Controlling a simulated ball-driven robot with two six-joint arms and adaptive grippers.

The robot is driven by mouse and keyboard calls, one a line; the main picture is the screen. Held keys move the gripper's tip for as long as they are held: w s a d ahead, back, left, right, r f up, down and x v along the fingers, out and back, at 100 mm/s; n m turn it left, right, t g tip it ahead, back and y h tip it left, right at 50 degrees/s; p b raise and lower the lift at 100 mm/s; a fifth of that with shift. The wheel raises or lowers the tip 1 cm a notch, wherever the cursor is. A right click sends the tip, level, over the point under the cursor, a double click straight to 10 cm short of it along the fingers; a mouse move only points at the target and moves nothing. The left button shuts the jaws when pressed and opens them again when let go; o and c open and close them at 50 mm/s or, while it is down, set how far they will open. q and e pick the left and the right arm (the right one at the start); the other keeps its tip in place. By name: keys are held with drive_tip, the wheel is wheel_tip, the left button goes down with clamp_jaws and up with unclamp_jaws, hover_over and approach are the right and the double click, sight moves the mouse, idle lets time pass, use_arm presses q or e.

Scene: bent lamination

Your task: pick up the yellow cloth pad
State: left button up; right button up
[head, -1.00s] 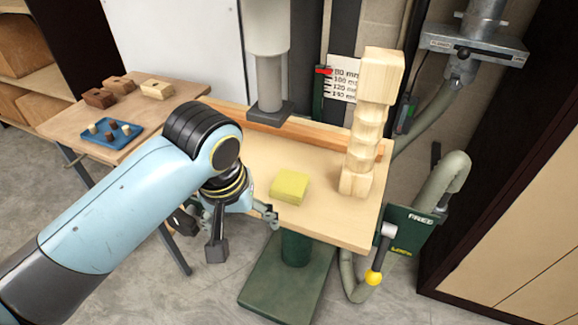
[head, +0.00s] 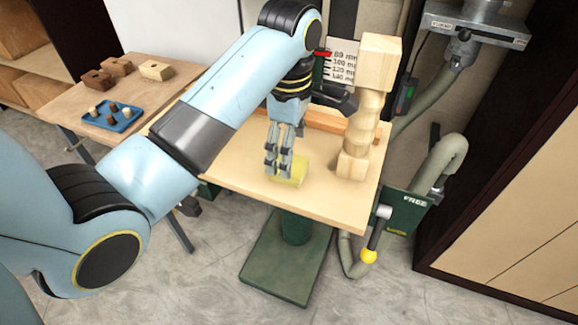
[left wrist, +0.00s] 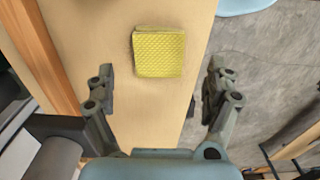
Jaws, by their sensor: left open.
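The yellow cloth pad (head: 297,172) lies flat on the light wooden machine table (head: 335,205). My left gripper (head: 278,172) is above the pad in the head view, pointing down, and partly hides it. In the left wrist view the pad (left wrist: 159,52) shows whole, with a quilted surface. There my left gripper (left wrist: 160,85) is open and empty, with one finger on each side of the picture, and the pad lies beyond the fingertips. I cannot tell the exact height above the pad. My right gripper is not in view.
A stacked wooden post (head: 362,115) stands right of the pad, close to my left gripper. A wooden fence (head: 325,122) runs along the table's back. A side table with a blue tray (head: 110,117) and wooden blocks (head: 156,69) stands at left.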

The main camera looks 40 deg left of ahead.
use_arm(q)
wheel_tip(320, 180, down, 5)
drive_tip(key=shift+w+a+f+p, duration=0.1)
drive_tip(key=shift+f+p, duration=0.1)
drive_tip(key=shift+p, duration=0.4)
drive_tip(key=c, duration=1.2)
